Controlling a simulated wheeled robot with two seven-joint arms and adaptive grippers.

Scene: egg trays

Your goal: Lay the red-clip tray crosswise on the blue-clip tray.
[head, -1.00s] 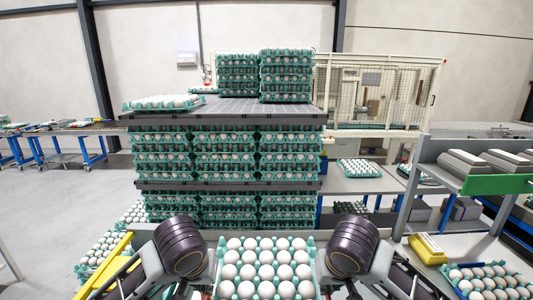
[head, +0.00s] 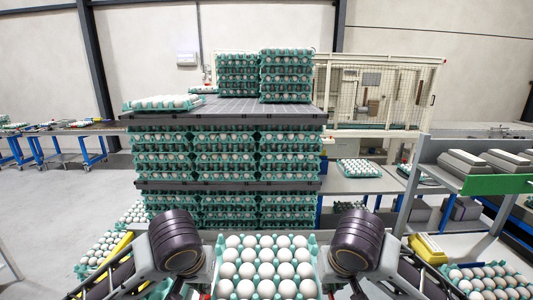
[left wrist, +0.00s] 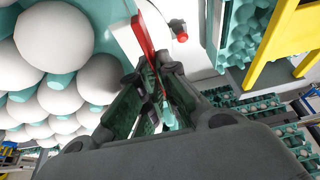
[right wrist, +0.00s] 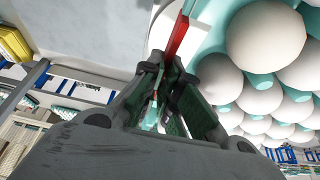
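The red-clip tray (head: 312,262), teal and full of white eggs, is at the bottom centre of the head view between my arms. A red clip shows in the left wrist view (left wrist: 146,36) and another in the right wrist view (right wrist: 178,36). My left gripper (left wrist: 155,75) is shut on the clip at one side of this tray. My right gripper (right wrist: 165,78) is shut on the clip at the opposite side. The fingertips are mostly hidden in the head view. A lone egg tray (head: 128,108) lies on the pallet's top left; no blue clip can be made out.
A tall pallet stack (head: 228,121) of egg trays stands ahead, with two tray stacks at its top right. A shelf rack (head: 432,165) and a yellow box (head: 427,249) are on the right. More egg trays lie low at left and right. Open floor lies far left.

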